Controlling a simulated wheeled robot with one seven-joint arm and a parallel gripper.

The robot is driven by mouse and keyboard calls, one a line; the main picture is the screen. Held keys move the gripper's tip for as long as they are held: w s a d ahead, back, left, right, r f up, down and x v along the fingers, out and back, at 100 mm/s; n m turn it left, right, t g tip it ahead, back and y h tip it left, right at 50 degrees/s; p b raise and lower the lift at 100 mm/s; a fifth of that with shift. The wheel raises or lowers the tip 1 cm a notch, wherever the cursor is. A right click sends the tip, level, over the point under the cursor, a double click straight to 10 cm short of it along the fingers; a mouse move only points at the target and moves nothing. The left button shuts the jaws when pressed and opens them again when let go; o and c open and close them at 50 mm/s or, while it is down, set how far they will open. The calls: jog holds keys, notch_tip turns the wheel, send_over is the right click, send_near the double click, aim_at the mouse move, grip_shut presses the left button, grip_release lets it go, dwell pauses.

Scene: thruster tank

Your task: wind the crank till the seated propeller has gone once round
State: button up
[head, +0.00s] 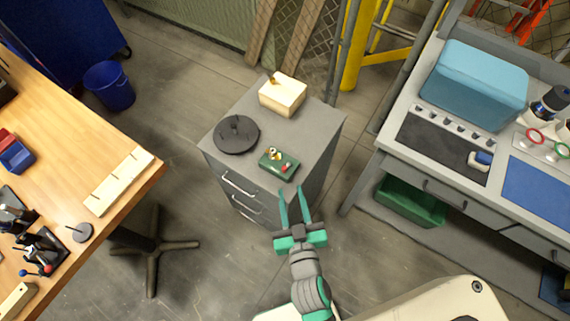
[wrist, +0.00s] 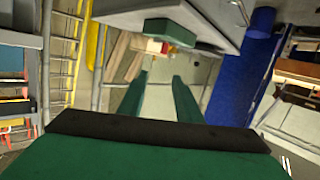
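A small green block (head: 277,166) sits on the near part of a grey drawer cabinet. A dark round plate (head: 236,135) with upright pegs lies at the left. My gripper (head: 291,193) is open and empty, just short of the green block, at the cabinet's near edge. Its spread green fingers also show in the wrist view (wrist: 160,77).
The grey cabinet (head: 322,125) has drawers with protruding handles at its front left. A wooden workbench (head: 100,155) stands left, a grey bench with a light-blue box (head: 474,85) right. A blue bin (head: 109,87) and open floor lie between.

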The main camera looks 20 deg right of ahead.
jog(key=w+d+r+m+g+h, duration=0.2)
jog(key=w+d+r+m+h, duration=0.1)
jog(key=w+d+r+m, duration=0.3)
jog(key=w+d+r+m+g+h, duration=0.1)
jog(key=w+d+r+m+h, duration=0.25)
jog(key=d, duration=0.45)
jog(key=w+d+r+m+g+h, duration=0.2)
jog(key=w+d+r+m+h, duration=0.25)
jog(key=d, duration=0.25)
jog(key=m+g+y, duration=1)
jog(key=m+y, duration=0.4)
jog(key=m, duration=0.8)
send_over(284, 168)
notch_tip(284, 168, down, 8)
notch_tip(284, 168, down, 9)
jog(key=shift+f, duration=0.2)
